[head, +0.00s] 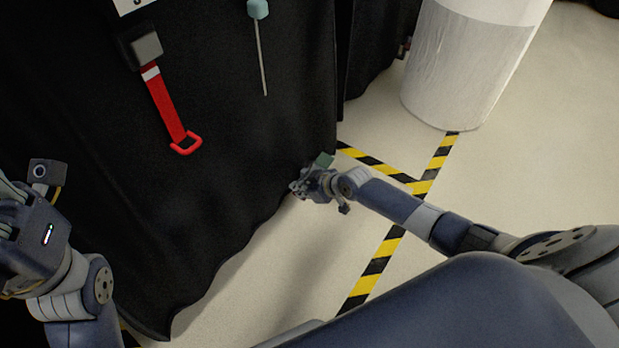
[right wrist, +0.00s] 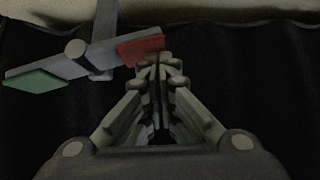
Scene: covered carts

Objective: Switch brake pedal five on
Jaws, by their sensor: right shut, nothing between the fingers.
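A brake pedal (right wrist: 92,56) shows in the right wrist view as a tilted grey bar on a post. It has a green pad (right wrist: 36,82) at its lower left end and a red pad (right wrist: 140,48) at its upper right end. My right gripper (right wrist: 158,62) is shut and empty, its fingertips at the red pad; I cannot tell if they touch. In the head view my right gripper (head: 299,186) is low beside the black cover, and a small green patch (head: 323,160) shows just above it. No pedal number is readable. My left gripper (head: 8,205) is partly cut off at the left edge.
A black cloth cover (head: 235,175) hangs over the cart. A red strap (head: 165,105) with a loop handle and a teal-knobbed rod (head: 262,50) hang in front of it. A wrapped white cylinder (head: 465,60) stands behind yellow-black floor tape (head: 380,262). Floor at right is clear.

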